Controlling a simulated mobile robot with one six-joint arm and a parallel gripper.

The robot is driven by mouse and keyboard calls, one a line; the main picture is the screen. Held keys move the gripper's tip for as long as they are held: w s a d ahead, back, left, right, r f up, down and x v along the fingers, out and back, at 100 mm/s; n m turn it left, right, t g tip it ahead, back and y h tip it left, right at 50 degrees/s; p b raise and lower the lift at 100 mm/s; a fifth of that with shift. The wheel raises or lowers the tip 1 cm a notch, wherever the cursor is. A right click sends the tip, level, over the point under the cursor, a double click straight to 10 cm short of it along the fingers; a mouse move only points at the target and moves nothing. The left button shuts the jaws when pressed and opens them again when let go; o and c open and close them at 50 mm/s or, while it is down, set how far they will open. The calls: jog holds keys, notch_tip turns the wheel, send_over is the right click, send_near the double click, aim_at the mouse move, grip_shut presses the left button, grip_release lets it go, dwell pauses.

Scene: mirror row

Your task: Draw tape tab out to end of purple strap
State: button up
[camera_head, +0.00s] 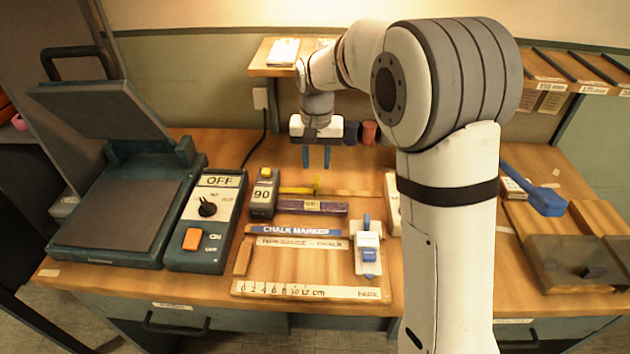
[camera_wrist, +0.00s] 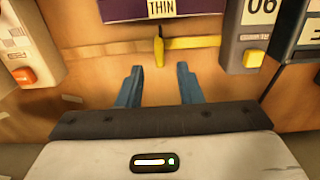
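A yellow tape tab (camera_head: 316,184) stands up at the right end of a short yellow tape (camera_head: 294,190) on the bench. The tape reaches left toward the box reading 90. The purple strap (camera_head: 290,206), with a white label, lies just in front of the tape. In the wrist view the label reads THIN, and the tab (camera_wrist: 159,50) stands just beyond my fingertips, in line with the gap between them. My gripper (camera_head: 316,166) is open and empty, its blue fingers pointing down above and behind the tab. It also shows in the wrist view (camera_wrist: 158,84).
The 90 box (camera_head: 264,192) stands left of the tape. A pale device (camera_head: 391,203) stands at right, partly hidden by my arm. A blue CHALK MARKER strip (camera_head: 295,230) lies in front. Dark and red cylinders (camera_head: 369,132) stand behind my gripper.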

aim_at(317, 178)
notch_tip(317, 178, down, 7)
jog(key=shift+r, duration=0.1)
jog(key=shift+c, duration=0.4)
grip_shut()
dwell(0.4)
